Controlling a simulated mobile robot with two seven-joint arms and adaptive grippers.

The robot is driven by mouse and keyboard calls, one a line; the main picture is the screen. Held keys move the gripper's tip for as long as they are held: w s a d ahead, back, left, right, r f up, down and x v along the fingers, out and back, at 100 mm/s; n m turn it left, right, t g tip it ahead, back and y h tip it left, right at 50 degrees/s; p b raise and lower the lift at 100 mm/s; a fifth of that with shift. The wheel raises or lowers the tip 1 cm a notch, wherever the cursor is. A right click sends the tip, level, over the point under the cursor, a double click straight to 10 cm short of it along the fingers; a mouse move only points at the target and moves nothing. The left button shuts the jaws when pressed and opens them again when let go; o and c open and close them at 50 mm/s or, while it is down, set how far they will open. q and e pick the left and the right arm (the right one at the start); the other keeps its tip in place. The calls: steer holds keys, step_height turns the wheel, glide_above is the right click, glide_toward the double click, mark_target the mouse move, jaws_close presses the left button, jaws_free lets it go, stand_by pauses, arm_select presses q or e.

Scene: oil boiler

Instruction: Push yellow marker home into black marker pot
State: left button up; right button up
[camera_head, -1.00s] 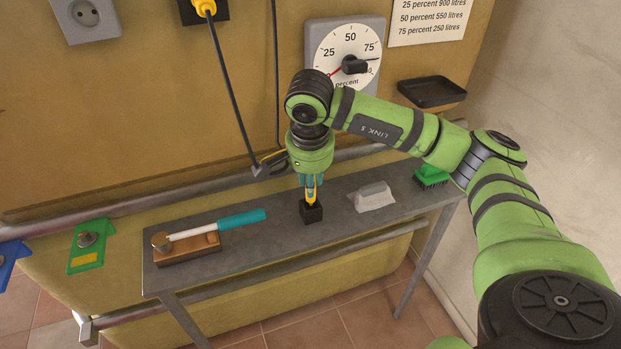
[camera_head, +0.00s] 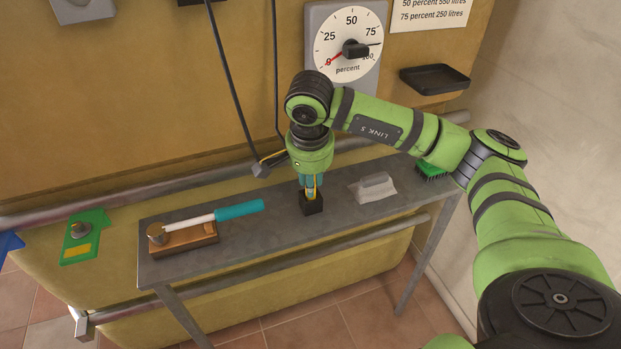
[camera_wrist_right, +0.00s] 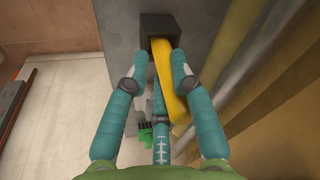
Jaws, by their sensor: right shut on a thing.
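The black marker pot (camera_head: 312,205) stands on the grey bench, and it also shows at the top of the right wrist view (camera_wrist_right: 158,24). My right gripper (camera_head: 311,186) points down just above the pot. Its teal fingers are shut on the yellow marker (camera_wrist_right: 169,78). The marker's lower end is inside the mouth of the pot, and its upper part runs back between the fingers at a slight tilt in the wrist view. How deep it sits is hidden inside the pot. My left gripper is not in view.
The grey bench (camera_head: 262,238) carries a wooden block with a teal-handled tool (camera_head: 205,222) at left, a pale scraper-like block (camera_head: 373,187) and a green brush (camera_head: 431,172) at right. A dial gauge (camera_head: 346,45) and black tray (camera_head: 434,79) are on the wall behind.

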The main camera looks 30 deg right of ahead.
steer(key=shift+f+b, duration=0.35)
steer(key=shift+f, duration=0.15)
steer(key=o, duration=1)
steer(key=shift+r, duration=0.1)
steer(key=v, duration=1.1)
steer(key=shift+r, duration=0.4)
